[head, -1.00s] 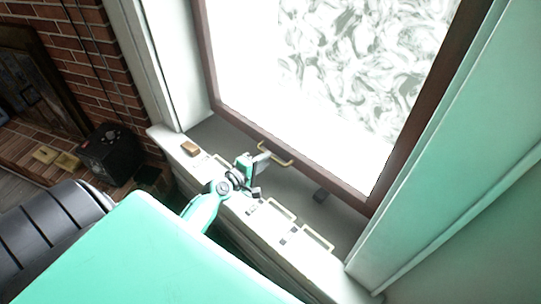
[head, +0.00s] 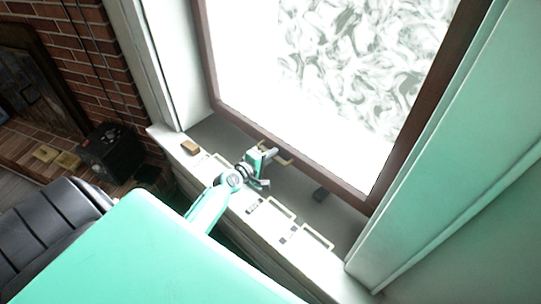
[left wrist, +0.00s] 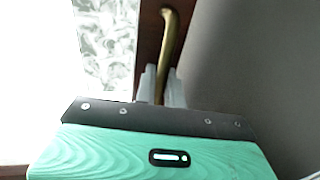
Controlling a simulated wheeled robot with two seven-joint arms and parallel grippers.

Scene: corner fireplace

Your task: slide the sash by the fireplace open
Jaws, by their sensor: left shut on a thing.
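The sash (head: 330,182) has a dark brown frame around a bright pane, and its lower rail runs just above the grey inner sill. A brass handle (head: 285,160) sits on that rail. My left gripper (head: 273,156) is at the handle, coming from the room side. In the left wrist view the brass handle (left wrist: 170,38) runs down between the two pale fingertips of my left gripper (left wrist: 161,84), which is shut on it. The fingers partly hide the handle's near end. My right gripper is not in view.
On the sill (head: 325,284) lie a small tan block (head: 190,148), a dark block (head: 320,195) and several flat pale frames. A pale green jamb (head: 440,140) bounds the right side. The brick fireplace (head: 75,55) and a black box (head: 108,150) are at left.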

